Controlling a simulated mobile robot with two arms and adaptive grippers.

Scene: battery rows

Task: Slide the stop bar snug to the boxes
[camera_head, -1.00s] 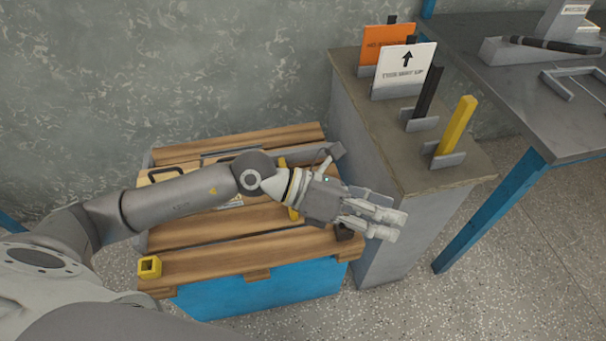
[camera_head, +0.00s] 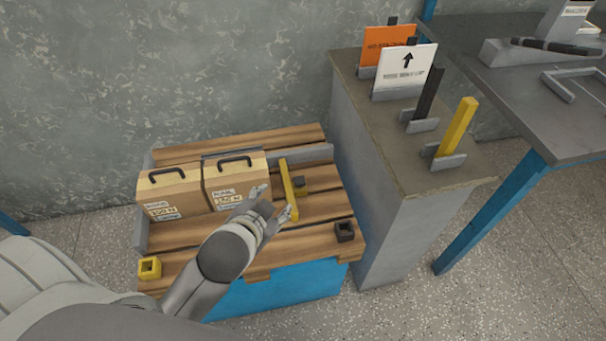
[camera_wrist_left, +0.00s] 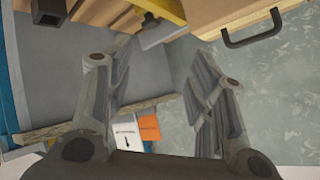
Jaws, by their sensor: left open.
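The yellow stop bar (camera_head: 287,182) lies across the wooden pallet, right of two tan boxes. A narrow gap shows between it and the right box (camera_head: 231,181). The left box (camera_head: 170,190) stands beside that one. Both boxes have dark handles and white labels. My left gripper (camera_head: 272,203) is open and empty in front of the right box and the bar, its right fingertip close to the bar; contact cannot be told. In the left wrist view the open fingers (camera_wrist_left: 160,75) show, with the bar (camera_wrist_left: 165,10) and a box (camera_wrist_left: 235,14) at the top.
The pallet (camera_head: 310,237) has a grey rail (camera_head: 317,153) behind. A yellow socket (camera_head: 150,267) and a dark one (camera_head: 345,231) sit at its front corners. A grey cabinet (camera_head: 378,225) with orange and white signs (camera_head: 407,67) stands close on the right, beside a workbench (camera_head: 515,85).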

